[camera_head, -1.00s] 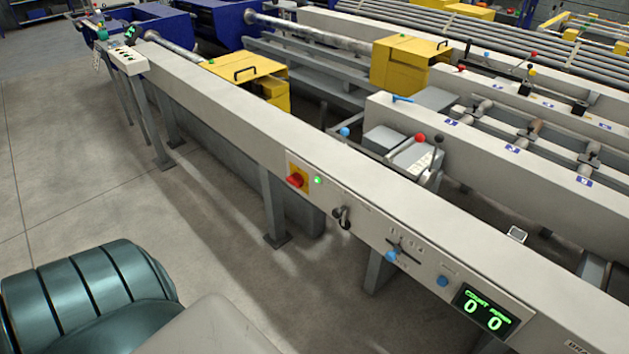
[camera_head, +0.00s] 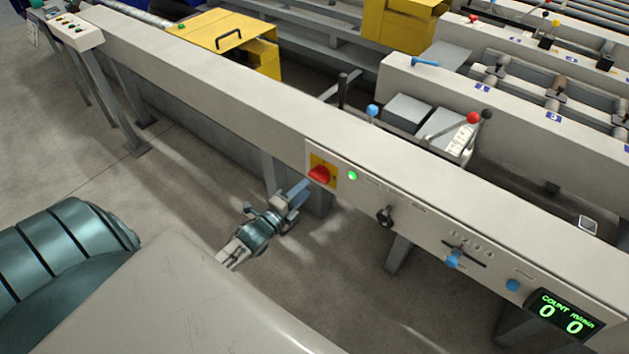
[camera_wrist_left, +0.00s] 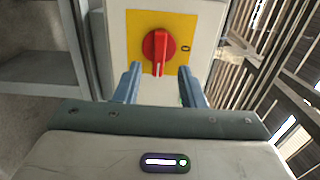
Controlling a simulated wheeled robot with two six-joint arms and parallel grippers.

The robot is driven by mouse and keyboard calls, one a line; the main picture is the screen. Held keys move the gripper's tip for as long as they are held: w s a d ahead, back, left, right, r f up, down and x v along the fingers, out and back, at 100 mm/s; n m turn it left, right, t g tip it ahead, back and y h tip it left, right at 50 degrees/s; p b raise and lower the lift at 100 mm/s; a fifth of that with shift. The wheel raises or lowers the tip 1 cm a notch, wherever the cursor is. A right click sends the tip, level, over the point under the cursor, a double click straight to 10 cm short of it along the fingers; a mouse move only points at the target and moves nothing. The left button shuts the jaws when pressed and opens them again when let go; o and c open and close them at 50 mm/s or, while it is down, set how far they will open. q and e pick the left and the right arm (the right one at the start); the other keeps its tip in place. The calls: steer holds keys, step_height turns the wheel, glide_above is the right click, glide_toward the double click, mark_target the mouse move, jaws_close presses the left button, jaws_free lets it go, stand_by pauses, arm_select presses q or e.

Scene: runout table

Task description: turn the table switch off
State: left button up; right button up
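The table switch is a red rotary knob (camera_head: 319,174) on a yellow plate (camera_head: 331,172), on the front face of the long grey table beam. It also shows in the left wrist view (camera_wrist_left: 158,50), its handle upright and a "0" mark to its right on the plate. A lit green lamp (camera_head: 352,175) sits right of the plate. My left gripper (camera_head: 302,190) is close in front of the knob. In the left wrist view its two blue fingers (camera_wrist_left: 157,84) are apart, below and either side of the knob, with nothing between them. My right gripper is not in view.
A black selector (camera_head: 385,215), a blue slider knob (camera_head: 453,259), a blue button (camera_head: 512,285) and a lit counter display (camera_head: 566,314) sit farther right on the beam. Table legs (camera_head: 398,254) stand below. Open floor lies left of the beam.

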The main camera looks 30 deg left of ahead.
mark_target(315, 179)
arm_select(q)
steer(key=w, duration=0.4)
steer(key=shift+w+d+p, duration=0.1)
steer(key=shift+w+p, duration=0.2)
steer(key=shift+p, duration=0.05)
steer(key=shift+w+d, duration=0.1)
steer(key=shift+w, duration=0.65)
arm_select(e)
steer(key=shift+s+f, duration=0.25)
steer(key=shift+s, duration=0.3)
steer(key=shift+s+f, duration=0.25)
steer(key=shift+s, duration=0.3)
arm_select(q)
steer(key=shift+c, duration=0.3)
jaws_close()
